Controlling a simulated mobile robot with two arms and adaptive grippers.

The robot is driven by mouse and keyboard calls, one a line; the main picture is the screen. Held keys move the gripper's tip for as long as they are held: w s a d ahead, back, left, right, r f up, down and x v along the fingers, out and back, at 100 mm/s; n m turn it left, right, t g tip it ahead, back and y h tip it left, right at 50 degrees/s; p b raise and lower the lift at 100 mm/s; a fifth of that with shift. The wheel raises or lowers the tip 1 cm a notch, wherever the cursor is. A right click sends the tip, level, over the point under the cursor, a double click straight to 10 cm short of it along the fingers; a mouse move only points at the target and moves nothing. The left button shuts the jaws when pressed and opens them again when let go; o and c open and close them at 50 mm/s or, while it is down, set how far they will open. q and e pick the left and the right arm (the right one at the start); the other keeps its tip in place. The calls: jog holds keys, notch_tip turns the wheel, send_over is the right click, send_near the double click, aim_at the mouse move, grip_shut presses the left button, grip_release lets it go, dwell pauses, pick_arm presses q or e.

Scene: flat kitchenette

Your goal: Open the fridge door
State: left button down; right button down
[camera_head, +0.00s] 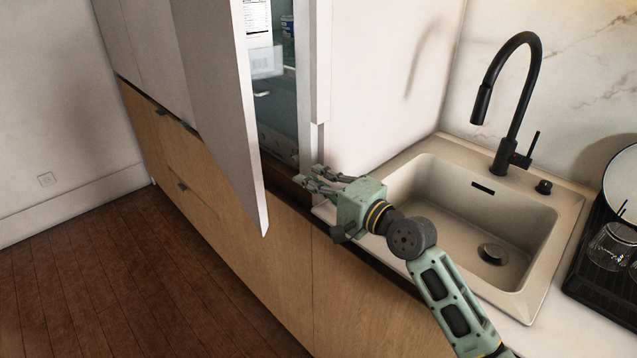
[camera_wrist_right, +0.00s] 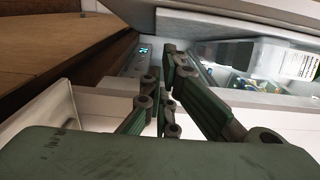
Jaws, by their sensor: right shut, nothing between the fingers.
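The fridge door (camera_head: 222,95) is a tall white panel standing partly open, swung out over the wooden base cabinets. Behind it the fridge interior (camera_head: 280,112) shows shelves with a few packages, and it also shows at the right of the right wrist view (camera_wrist_right: 262,68). My right gripper (camera_head: 308,179) is at the lower right edge of the opening, to the right of the door's free edge and apart from it in the head view. Its fingers (camera_wrist_right: 164,92) are shut with nothing held. Much of the interior is hidden behind the door. My left gripper is not in view.
A beige sink (camera_head: 440,200) with a black tap (camera_head: 515,95) lies right of the fridge. A black dish rack (camera_head: 600,260) with a glass stands at the far right. Wooden floor (camera_head: 110,275) is clear at the left.

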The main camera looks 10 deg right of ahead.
jog(key=w+a+p, duration=0.2)
jog(key=a, duration=0.5)
jog(key=shift+w, duration=0.35)
jog(key=shift+a, duration=0.1)
